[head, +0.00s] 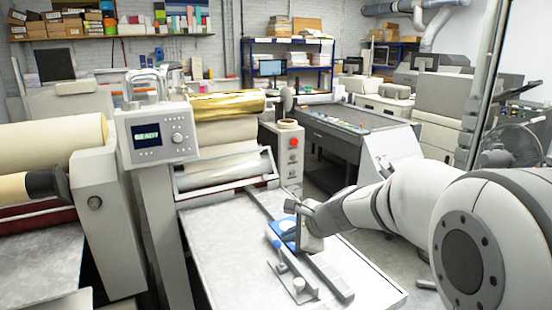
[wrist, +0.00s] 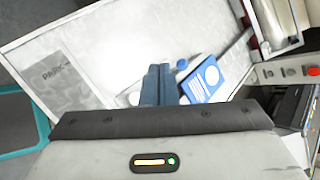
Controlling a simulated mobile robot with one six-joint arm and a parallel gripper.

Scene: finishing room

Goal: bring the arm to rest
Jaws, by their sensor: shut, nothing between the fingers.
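My arm reaches in from the right of the head view, and my gripper (head: 292,207) is over the pale work table (head: 225,235). In the wrist view my gripper (wrist: 158,72) shows its two fingers side by side, shut and empty. A blue card with a white disc (wrist: 201,84) lies on the table just right of the fingers in that view. In the head view, blue (head: 275,243) shows beside my gripper, partly hidden by it.
A metal bar and a small knobbed fixture (head: 298,286) are on the table near my gripper. A machine with a display box (head: 156,133) and a gold roll (head: 228,105) stands behind. A sheet with printed letters (wrist: 68,80) lies on the table. A fan (head: 514,148) stands at right.

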